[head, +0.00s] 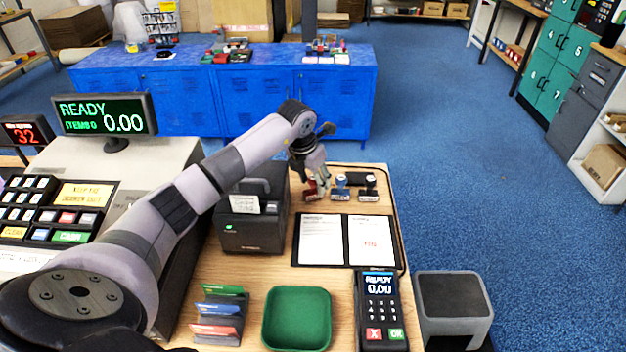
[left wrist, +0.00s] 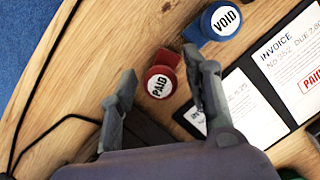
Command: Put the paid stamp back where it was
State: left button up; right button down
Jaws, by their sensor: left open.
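The red paid stamp (head: 310,190) stands upright at the back of the wooden counter, left end of a short row of stamps. In the left wrist view its round white top reading PAID (left wrist: 159,86) faces the camera. My left gripper (head: 318,178) is over the red stamp and partly covers it in the head view. In the left wrist view the open fingers (left wrist: 162,72) are on either side of the stamp. Whether they touch it is unclear. The blue VOID stamp (head: 340,187) stands just right of it, also seen in the left wrist view (left wrist: 224,20). My right gripper is out of view.
A black stamp (head: 369,190) ends the row. In front lies a black folder (head: 345,240) with two papers, the right one marked PAID in red. A printer (head: 248,232) stands close left. A green tray (head: 297,318) and card terminal (head: 379,310) are nearer.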

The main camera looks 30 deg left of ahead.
pick_arm(q)
jog(key=shift+r, duration=0.3)
jog(key=shift+s+r, duration=0.1)
jog(key=shift+r, duration=0.25)
jog(key=b+v, duration=0.3)
jog(key=v, duration=0.8)
jog(key=shift+s, duration=0.1)
